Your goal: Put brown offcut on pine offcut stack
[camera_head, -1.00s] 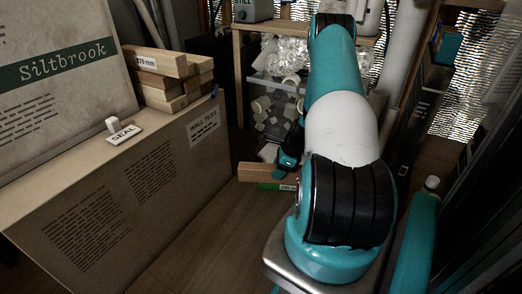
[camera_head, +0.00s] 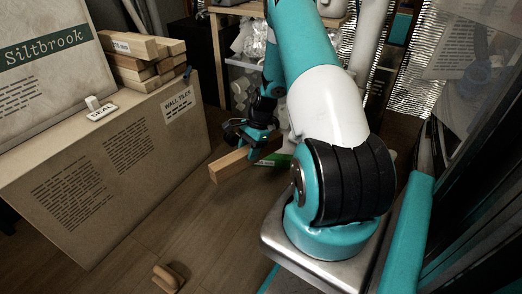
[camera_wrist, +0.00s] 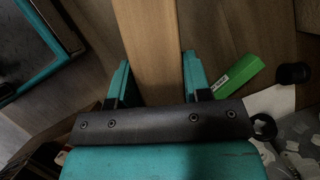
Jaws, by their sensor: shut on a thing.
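The brown offcut (camera_head: 229,166) is a wooden block held in the air in front of the wall-tile carton in the head view. My gripper (camera_head: 258,146) is shut on it. In the wrist view the offcut (camera_wrist: 152,50) runs up between the two teal fingers of my gripper (camera_wrist: 155,75). The pine offcut stack (camera_head: 148,70) is several pale wooden blocks piled on the carton at the upper left, with a labelled block on top. My gripper is to the right of the stack and lower than it, apart from it.
The large cardboard carton (camera_head: 110,165) carries the stack, a small white SEAL block (camera_head: 100,111) and a Siltbrook box (camera_head: 45,75). A green piece (camera_head: 279,159) lies behind the offcut; it also shows in the wrist view (camera_wrist: 240,75). A small brown object (camera_head: 168,278) lies on open floor.

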